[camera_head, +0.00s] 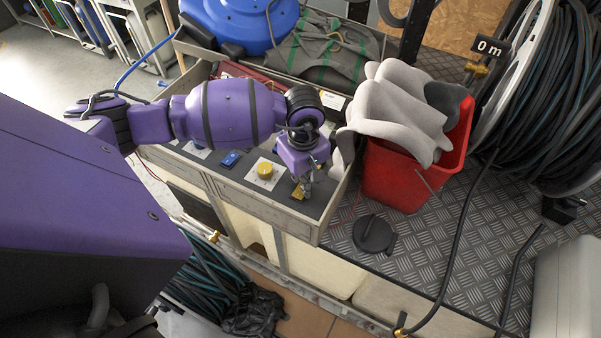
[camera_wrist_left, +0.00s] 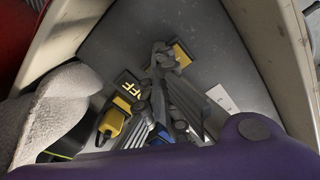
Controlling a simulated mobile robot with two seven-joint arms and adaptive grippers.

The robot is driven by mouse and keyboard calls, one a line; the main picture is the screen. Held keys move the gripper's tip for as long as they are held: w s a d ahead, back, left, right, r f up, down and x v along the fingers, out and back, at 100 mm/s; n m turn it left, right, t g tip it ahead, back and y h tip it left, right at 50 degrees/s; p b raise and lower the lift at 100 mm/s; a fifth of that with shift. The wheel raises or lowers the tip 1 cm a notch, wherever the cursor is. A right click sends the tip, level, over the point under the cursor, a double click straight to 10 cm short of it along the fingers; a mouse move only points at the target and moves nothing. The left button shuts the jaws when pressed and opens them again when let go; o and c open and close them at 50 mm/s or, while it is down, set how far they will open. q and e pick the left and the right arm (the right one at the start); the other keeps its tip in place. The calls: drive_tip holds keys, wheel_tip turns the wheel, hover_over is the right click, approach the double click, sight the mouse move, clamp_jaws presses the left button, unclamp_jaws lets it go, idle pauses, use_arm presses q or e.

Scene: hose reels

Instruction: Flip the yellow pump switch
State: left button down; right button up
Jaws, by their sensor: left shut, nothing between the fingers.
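The yellow pump switch (camera_head: 298,193) sits near the right end of a dark grey control panel on a workbench drawer box. My left gripper (camera_head: 305,190) is over this end of the panel, shut and empty, with its fingertips close beside the switch and partly covering it. In the left wrist view the shut fingers (camera_wrist_left: 162,58) point down at the panel beside a small yellow plate (camera_wrist_left: 182,54). I cannot tell whether the fingers touch the switch or which way its lever lies. My right gripper is not in view.
A round yellow knob (camera_head: 265,170) and a blue switch (camera_head: 230,158) are left of the gripper. A red bin (camera_head: 405,185) holding grey cloth (camera_head: 400,110) stands close on the right. A hose reel (camera_head: 555,90) is farther right. An "OFF" label (camera_wrist_left: 128,86) shows in the wrist view.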

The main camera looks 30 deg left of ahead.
use_arm(q)
drive_tip(key=shift+w+r+p, duration=0.1)
drive_tip(key=shift+r+p, duration=0.4)
drive_tip(key=shift+r, duration=0.6)
drive_tip(key=shift+r+p, duration=0.65)
drive_tip(key=shift+r, duration=1.05)
drive_tip(key=shift+r+p, duration=0.3)
drive_tip(key=shift+r, duration=0.4)
drive_tip(key=shift+f, duration=0.1)
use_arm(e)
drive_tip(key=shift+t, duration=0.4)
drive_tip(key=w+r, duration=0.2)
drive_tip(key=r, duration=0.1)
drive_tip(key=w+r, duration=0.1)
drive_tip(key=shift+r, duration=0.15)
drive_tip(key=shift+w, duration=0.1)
